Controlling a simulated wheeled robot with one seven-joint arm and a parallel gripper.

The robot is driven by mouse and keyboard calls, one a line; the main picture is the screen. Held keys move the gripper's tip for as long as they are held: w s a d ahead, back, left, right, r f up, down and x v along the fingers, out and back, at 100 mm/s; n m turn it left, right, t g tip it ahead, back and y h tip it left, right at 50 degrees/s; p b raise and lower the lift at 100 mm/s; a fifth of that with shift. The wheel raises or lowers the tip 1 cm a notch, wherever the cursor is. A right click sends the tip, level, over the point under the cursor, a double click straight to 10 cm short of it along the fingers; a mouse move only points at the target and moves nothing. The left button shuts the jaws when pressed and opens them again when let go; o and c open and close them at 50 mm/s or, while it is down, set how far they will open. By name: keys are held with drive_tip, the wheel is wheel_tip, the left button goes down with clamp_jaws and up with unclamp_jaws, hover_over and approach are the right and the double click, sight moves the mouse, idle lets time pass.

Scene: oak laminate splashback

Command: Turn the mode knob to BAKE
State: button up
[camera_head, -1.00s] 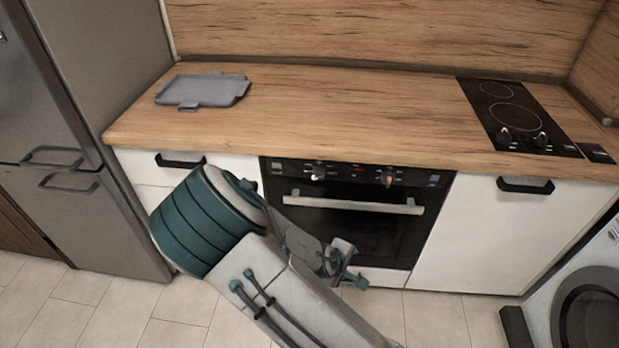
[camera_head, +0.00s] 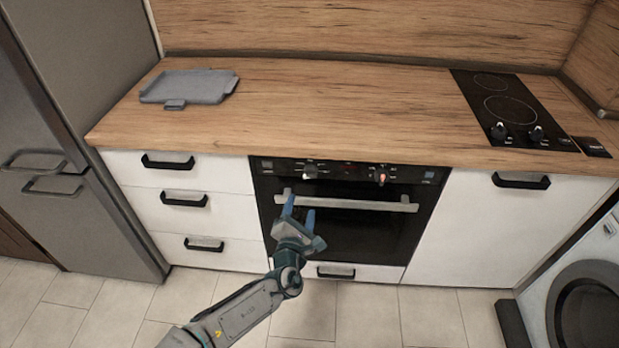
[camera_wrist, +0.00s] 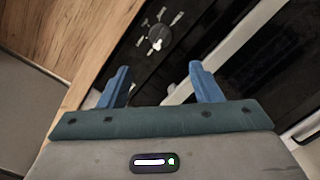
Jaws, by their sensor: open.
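The black oven front (camera_head: 350,232) has a control strip with two knobs. The left knob (camera_head: 310,170) is pale, and the right knob (camera_head: 382,177) shows an orange-red spot. The labels are too small to read, so I cannot tell which knob is the mode knob or where it points. In the wrist view a knob (camera_wrist: 157,34) with pale marks around it lies beyond the fingertips, between them. My gripper (camera_head: 299,206) is open and empty, with blue fingers pointing up toward the left knob, apart from it. It also shows in the wrist view (camera_wrist: 158,68).
The oven door handle (camera_head: 350,203) runs just below the knobs, close to my fingers. The wooden counter (camera_head: 330,110) above holds a grey tray (camera_head: 200,87) and a black hob (camera_head: 505,105). White drawers (camera_head: 200,185) stand left of the oven, and a washing machine (camera_head: 585,270) stands at right.

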sight(309, 178)
drive_tip(key=w, duration=0.4)
drive_tip(key=w+d+p, duration=0.1)
drive_tip(key=w, duration=0.3)
drive_tip(key=w+p, duration=0.1)
drive_tip(key=w, duration=0.3)
drive_tip(key=shift+w+d, duration=0.1)
drive_tip(key=shift+d, duration=0.1)
drive_tip(key=c, duration=1)
drive_tip(key=shift+d, duration=0.1)
